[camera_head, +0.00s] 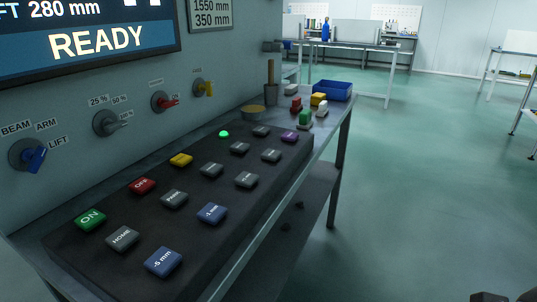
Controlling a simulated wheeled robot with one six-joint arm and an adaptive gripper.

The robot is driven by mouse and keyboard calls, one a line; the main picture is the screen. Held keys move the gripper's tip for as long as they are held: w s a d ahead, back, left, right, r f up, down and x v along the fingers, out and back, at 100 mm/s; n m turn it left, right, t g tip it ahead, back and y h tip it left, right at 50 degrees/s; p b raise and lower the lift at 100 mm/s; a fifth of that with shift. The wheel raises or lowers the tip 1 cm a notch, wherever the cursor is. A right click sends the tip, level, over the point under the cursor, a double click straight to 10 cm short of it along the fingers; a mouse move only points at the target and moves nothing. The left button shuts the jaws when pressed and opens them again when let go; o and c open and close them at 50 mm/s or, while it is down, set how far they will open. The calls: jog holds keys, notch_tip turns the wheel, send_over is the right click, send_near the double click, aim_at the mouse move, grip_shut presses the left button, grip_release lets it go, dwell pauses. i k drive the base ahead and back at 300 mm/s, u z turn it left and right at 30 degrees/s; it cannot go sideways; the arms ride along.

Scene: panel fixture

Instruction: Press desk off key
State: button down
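The red OFF key (143,186) is on the left side of the dark sloped key panel (150,245) on the desk. It is between the green ON key (90,219) and a yellow key (181,160). The OFF key is unobstructed and nothing touches it. Whether it is pressed in cannot be told. A small green lamp (224,134) glows near the panel's far end.
Grey, blue and purple keys fill the rest of the panel. A wall with rotary knobs (28,155) and a READY screen (95,40) rises along the left. A blue bin (333,91) and small coloured blocks stand at the desk's far end. The floor right is open.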

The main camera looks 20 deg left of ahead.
aim_at(143, 185)
jog(key=u, duration=1.6)
